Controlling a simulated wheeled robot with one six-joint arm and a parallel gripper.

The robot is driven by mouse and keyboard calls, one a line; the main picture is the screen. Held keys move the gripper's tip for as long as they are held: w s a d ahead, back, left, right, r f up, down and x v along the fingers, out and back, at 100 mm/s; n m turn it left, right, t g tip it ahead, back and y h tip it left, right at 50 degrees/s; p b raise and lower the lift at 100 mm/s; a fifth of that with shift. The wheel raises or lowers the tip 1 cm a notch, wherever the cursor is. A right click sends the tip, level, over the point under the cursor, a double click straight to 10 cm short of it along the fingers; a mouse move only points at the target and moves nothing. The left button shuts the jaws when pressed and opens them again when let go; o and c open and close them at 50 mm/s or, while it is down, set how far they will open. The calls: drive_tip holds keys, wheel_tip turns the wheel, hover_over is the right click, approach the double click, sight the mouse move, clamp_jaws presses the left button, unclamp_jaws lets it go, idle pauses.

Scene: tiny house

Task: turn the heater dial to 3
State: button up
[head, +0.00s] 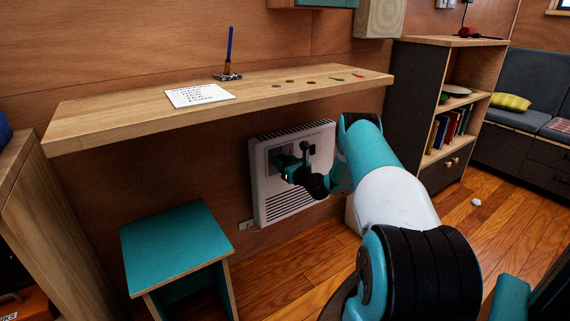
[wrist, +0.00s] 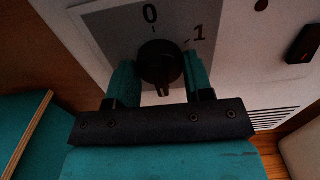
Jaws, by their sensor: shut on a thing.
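The white heater (head: 268,205) is mounted on the wood wall under the desk. In the head view my gripper (head: 279,164) is at the heater's upper front and hides the dial. In the wrist view the round black dial (wrist: 159,62) sits between the two teal fingers of my gripper (wrist: 160,80), which are shut on its sides. Printed numbers 0 and 1 show on the grey panel (wrist: 118,30), 0 above the dial and 1 to its upper right. The other numbers are hidden or out of view. I cannot tell which number the dial points to.
A wooden desk (head: 130,120) juts out above the heater, with a paper (head: 200,95) and a pen stand (head: 228,76) on it. A teal stool (head: 175,245) stands at the left. A black switch (wrist: 303,43) is on the heater's right. Open floor lies right of my arm.

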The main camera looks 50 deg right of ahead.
drive_tip(key=shift+w+r, duration=0.1)
idle(0.3)
drive_tip(key=o, duration=0.9)
drive_tip(key=shift+o, duration=0.2)
drive_tip(key=b+v, duration=1.7)
drive_tip(key=b, duration=0.5)
drive_tip(key=shift+s, duration=0.25)
